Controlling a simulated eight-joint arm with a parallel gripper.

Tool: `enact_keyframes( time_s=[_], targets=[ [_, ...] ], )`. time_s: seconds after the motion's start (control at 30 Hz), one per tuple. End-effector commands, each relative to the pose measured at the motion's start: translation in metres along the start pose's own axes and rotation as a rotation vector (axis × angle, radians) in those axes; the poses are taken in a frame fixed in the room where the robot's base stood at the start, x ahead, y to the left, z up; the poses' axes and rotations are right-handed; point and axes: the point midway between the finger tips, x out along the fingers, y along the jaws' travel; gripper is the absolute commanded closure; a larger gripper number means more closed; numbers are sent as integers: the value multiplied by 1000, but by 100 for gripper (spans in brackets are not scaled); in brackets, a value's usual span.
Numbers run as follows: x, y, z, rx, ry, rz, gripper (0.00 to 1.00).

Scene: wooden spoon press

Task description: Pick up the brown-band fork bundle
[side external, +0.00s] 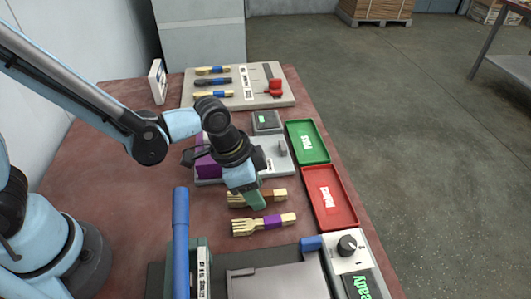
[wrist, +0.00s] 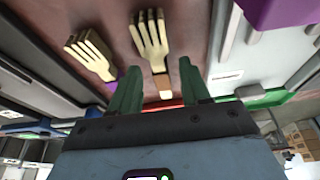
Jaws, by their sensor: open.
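The brown-band fork bundle (wrist: 150,40) lies on the red-brown table, its brown band (wrist: 162,82) between my two green fingers in the wrist view. In the side external view the brown-band fork bundle (side external: 279,195) is partly hidden behind my gripper (side external: 257,202), which is over its middle. My gripper (wrist: 159,68) is open, with one finger on each side of the handle; I cannot tell whether they touch it. The purple-band fork bundle (side external: 248,226) lies beside it, nearer the camera, and shows left of my fingers in the wrist view (wrist: 92,55).
A green tray (side external: 319,159) and a red tray (side external: 351,222) stand along the right edge. A grey fixture with a purple block (side external: 205,168) lies just behind my gripper. A press with a blue handle (side external: 181,235) stands in front. A tool board (side external: 190,87) is at the back.

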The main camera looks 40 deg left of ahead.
Motion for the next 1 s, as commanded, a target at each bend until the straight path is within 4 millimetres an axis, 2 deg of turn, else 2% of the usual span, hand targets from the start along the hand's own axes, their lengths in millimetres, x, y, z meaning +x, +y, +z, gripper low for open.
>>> enact_keyframes(
  time_s=[0.33,0.6,0.67,1.0],
  targets=[
    [4,0,0,0,0,0,54],
    [4,0,0,0,0,0,93],
    [4,0,0,0,0,0,100],
    [3,0,0,0,0,0,100]
  ],
)
